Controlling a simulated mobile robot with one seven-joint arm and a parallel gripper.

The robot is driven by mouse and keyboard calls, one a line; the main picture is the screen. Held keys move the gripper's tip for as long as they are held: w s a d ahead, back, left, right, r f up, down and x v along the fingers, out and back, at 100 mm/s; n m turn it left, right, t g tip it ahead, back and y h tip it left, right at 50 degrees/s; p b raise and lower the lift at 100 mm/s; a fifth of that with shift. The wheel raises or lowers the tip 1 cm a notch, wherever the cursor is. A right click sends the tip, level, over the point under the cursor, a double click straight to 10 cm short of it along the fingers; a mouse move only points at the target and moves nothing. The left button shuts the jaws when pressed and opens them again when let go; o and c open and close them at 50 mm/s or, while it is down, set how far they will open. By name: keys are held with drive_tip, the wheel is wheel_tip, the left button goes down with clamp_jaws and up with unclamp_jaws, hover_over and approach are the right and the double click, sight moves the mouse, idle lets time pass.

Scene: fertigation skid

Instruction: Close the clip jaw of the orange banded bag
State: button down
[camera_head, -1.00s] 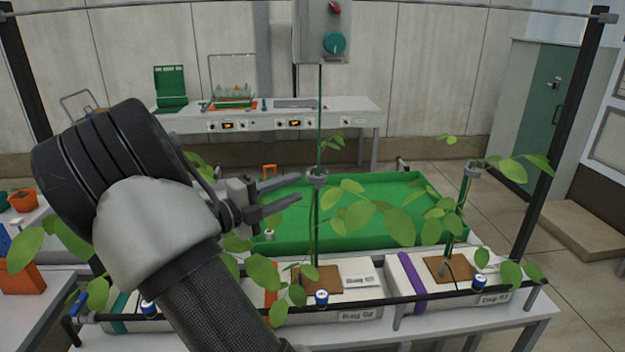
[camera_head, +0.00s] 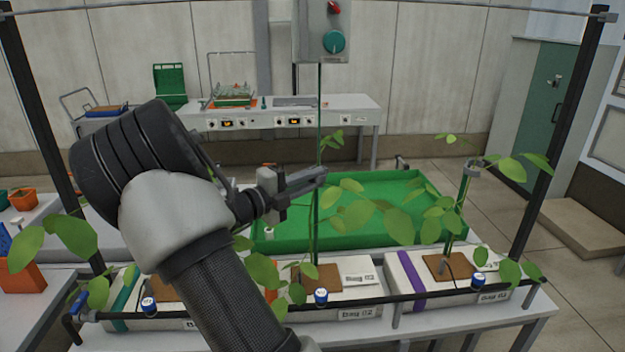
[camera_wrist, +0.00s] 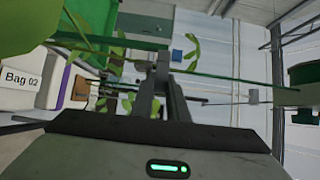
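The orange banded bag, labelled Bag 02 (camera_head: 340,298), lies in the middle of the front bench. Leaves partly cover its orange band (camera_head: 271,295). A plant stem (camera_head: 314,225) rises from it along a green string (camera_head: 319,110). My gripper (camera_head: 318,175) is at the stem, above the bag, with its fingers close together. The grey clip jaw is hidden behind the fingers in the head view. In the wrist view my gripper's fingertips (camera_wrist: 162,72) meet at a small grey piece on the stem line, which looks like the clip jaw (camera_wrist: 163,56).
A purple banded bag (camera_head: 435,275) with its own stem and clip (camera_head: 472,170) lies to the right. A teal banded bag (camera_head: 125,295) lies to the left. A black rail runs along the front. Leaves crowd the stem. A green tray (camera_head: 375,190) lies behind.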

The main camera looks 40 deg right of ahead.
drive_tip(key=shift+f+t+b, duration=0.15)
drive_tip(key=shift+t+b, duration=0.15)
drive_tip(key=shift+b, duration=0.3)
drive_tip(key=shift+s+d+f+n+t+b, duration=0.1)
drive_tip(key=shift+d+n+t+b, duration=0.05)
drive_tip(key=shift+n+t+b, duration=0.3)
drive_tip(key=n+t+y+b, duration=0.1)
drive_tip(key=t+b, duration=0.1)
drive_tip(key=b, duration=0.2)
drive_tip(key=d+n+t+y+b, duration=0.1)
drive_tip(key=n+t+b, duration=0.1)
drive_tip(key=t+b, duration=0.1)
drive_tip(key=n+t+y+b, duration=0.1)
drive_tip(key=n+t+b, duration=0.1)
drive_tip(key=b, duration=0.3)
drive_tip(key=shift+d+n+t, duration=0.25)
drive_tip(key=shift+d+t, duration=0.05)
drive_tip(key=shift+t, duration=0.15)
drive_tip(key=shift+r+y, duration=0.25)
drive_tip(key=shift+y, duration=0.05)
drive_tip(key=c, duration=1.7)
unclamp_jaws()
